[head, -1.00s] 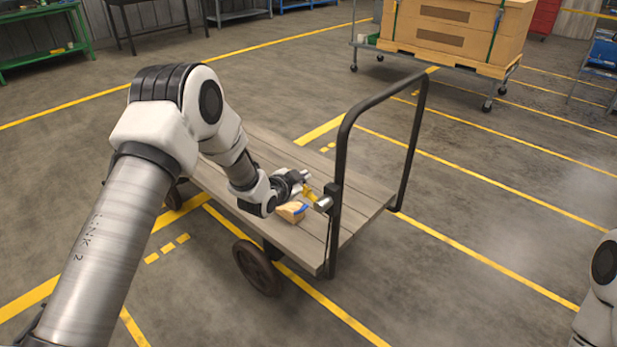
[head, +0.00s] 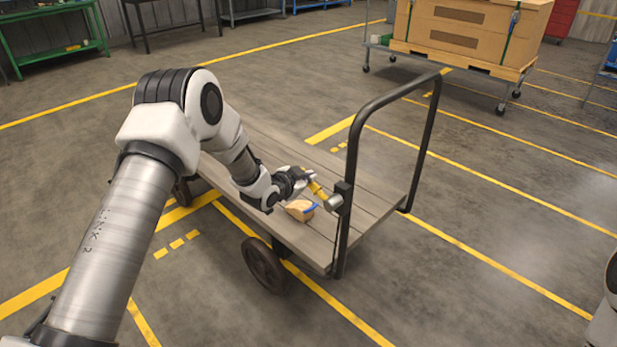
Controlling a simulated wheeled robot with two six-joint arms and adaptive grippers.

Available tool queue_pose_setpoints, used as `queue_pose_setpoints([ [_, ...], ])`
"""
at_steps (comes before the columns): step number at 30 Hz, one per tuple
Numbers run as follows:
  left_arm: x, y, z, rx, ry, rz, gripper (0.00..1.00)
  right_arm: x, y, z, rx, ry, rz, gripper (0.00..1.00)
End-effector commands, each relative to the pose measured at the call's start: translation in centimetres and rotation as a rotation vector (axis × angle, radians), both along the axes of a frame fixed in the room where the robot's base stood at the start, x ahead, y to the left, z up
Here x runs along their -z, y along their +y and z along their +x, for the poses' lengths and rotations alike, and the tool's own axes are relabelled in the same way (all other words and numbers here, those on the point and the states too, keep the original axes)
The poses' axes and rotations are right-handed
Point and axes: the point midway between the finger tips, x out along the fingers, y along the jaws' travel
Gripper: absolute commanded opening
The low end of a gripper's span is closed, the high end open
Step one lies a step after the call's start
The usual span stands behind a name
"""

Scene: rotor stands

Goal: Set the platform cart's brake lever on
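The platform cart (head: 240,137) has a grey plank deck and a black tubular push handle (head: 431,140). A yellow brake lever (head: 318,190) sits at the near post of the handle, by a grey cylindrical hub (head: 334,202). The lever slants up and left from the hub. My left gripper (head: 308,180) is at the lever's upper end, over the deck. Its fingers are small and partly hidden, so I cannot tell whether they are closed on the lever. My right gripper is out of view; only part of my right arm shows at the right edge.
A tan wooden piece with blue on it (head: 299,209) lies on the deck just below my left gripper. A wheeled rack with a large crate (head: 470,30) stands at the back right. A green bench (head: 55,40) is at the back left. The floor right of the cart is clear.

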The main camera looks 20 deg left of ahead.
Motion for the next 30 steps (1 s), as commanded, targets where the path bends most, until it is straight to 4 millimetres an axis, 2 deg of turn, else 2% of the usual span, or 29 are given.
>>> queue_pose_setpoints([
  [2,0.2,0.1,-0.1,-0.002,0.006,-0.001,0.0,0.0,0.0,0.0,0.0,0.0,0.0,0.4],
  [5,-0.5,-0.1,0.0,-0.002,0.005,0.0,0.0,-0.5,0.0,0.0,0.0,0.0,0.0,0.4],
  [11,-4.4,-1.2,0.9,0.001,0.0,0.003,0.0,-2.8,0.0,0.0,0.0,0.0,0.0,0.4],
  [14,-4.7,-0.7,-1.2,-0.004,0.001,-0.002,0.0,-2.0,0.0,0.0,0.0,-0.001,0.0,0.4],
  [21,-6.9,0.2,-6.2,-0.002,0.0,-0.002,0.0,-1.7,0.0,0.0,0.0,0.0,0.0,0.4],
  [25,-7.6,0.5,-7.7,-0.002,-0.002,-0.002,0.0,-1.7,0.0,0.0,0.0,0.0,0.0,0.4],
  [30,-7.8,0.6,-8.2,0.0,-0.001,0.001,0.0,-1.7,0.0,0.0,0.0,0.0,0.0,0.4],
])
